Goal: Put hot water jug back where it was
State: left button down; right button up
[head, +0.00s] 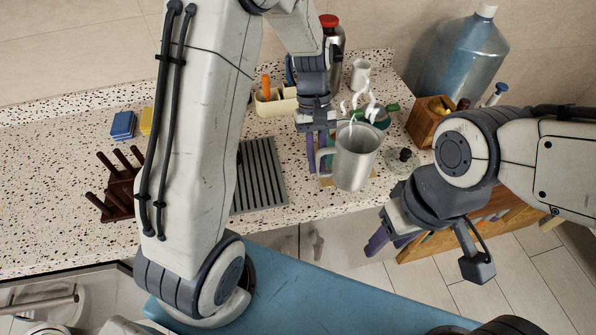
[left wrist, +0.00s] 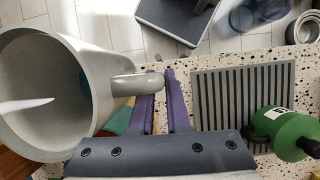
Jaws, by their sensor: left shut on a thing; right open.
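The hot water jug (head: 357,160) is a grey metal jug with a side handle, upright over the front edge of the speckled counter, with white steam near it. My left gripper (head: 320,152) is shut on its handle. In the left wrist view the jug (left wrist: 42,95) fills the left side and the purple fingers (left wrist: 163,98) close at the handle. I cannot tell whether the jug's base touches anything; a yellow-orange item shows below it. My right gripper (head: 381,241) is open and empty, lower right of the jug, in front of the counter.
A grey ribbed mat (head: 262,176) lies left of the jug. Behind stand a red-capped flask (head: 331,45), a white mug (head: 360,73) and a wooden box (head: 430,120). A large water bottle (head: 462,62) is back right. A dark rack (head: 120,185) is left. A green bottle (left wrist: 283,132) shows in the wrist view.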

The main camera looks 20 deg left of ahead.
pick_arm(q)
jog(key=s+d+n+t+h+p, duration=0.1)
jog(key=s+n+t+h, duration=0.15)
jog(key=s+n, duration=0.55)
jog(key=shift+n+t, duration=0.35)
jog(key=shift+n, duration=0.45)
jog(key=shift+w+a+f+p, duration=0.45)
jog(key=shift+w+a+f, duration=0.65)
jog(key=shift+a+f, duration=0.55)
jog(key=shift+w+a+f+p, duration=0.5)
jog(key=shift+w+a+f, duration=0.6)
jog(key=shift+a+f, duration=0.5)
jog(key=shift+w+a+f+p, duration=0.45)
jog(key=shift+w+a+f, duration=0.65)
jog(key=shift+a+f, duration=0.55)
jog(key=shift+f, duration=0.15)
jog(key=c, duration=0.9)
grip_release()
